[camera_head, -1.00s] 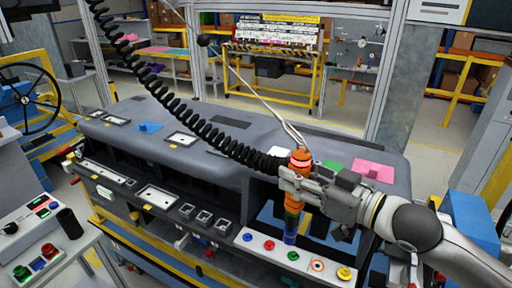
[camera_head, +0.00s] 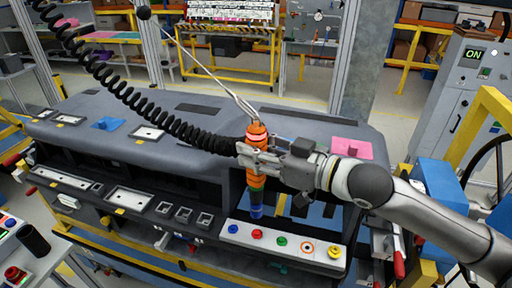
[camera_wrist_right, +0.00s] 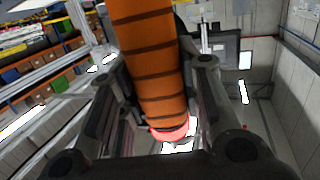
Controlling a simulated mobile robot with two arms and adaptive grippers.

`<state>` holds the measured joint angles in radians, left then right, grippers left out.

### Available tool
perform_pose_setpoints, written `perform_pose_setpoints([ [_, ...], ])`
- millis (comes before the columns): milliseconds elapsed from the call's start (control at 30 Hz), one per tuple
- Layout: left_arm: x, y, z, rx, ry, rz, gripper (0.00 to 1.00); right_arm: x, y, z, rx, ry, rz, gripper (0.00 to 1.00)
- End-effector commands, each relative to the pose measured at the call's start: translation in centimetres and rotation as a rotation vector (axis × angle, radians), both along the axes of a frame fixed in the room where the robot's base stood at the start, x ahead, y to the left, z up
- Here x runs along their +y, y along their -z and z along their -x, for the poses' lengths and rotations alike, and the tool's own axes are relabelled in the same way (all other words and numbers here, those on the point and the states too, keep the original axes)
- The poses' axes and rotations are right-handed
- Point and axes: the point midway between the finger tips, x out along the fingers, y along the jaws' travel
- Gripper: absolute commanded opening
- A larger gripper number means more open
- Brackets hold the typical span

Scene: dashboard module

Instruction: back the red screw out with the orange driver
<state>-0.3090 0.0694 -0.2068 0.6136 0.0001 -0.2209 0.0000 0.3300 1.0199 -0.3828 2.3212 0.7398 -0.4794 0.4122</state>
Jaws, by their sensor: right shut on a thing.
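The orange driver (camera_head: 256,146) stands about upright in my right gripper (camera_head: 258,162), which is shut around its banded body. Its blue lower end (camera_head: 256,211) hangs just above or behind the white strip (camera_head: 270,247) on the front of the dashboard. The red screw (camera_head: 257,234) shows on that strip, right below the driver's lower end. I cannot tell whether they touch. In the right wrist view the orange handle (camera_wrist_right: 150,60) runs between the fingers, with a red ring at its lower end. My left gripper is not in view.
The strip also holds a blue (camera_head: 233,228), a green (camera_head: 281,241) and a yellow knob-like piece (camera_head: 333,252), plus an orange ring (camera_head: 307,248). A black coiled cable (camera_head: 120,88) crosses the grey dashboard (camera_head: 150,110) to the driver. A pink pad (camera_head: 352,148) lies on top.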

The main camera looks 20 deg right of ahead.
Motion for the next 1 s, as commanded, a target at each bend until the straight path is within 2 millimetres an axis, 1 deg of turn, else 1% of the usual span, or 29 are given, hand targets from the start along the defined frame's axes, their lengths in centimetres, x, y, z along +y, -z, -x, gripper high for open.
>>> perform_pose_setpoints([
  [133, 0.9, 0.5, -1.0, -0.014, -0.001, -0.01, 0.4, 0.0, 0.8, 0.0, -0.001, 0.001, 0.0, 0.0],
  [300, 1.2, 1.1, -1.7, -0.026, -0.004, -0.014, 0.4, 0.0, 1.9, 0.0, -0.002, 0.001, 0.0, 0.0],
  [1000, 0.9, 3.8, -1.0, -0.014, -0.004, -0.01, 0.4, 0.0, 6.3, 0.0, -0.001, 0.001, 0.0, 0.0],
])
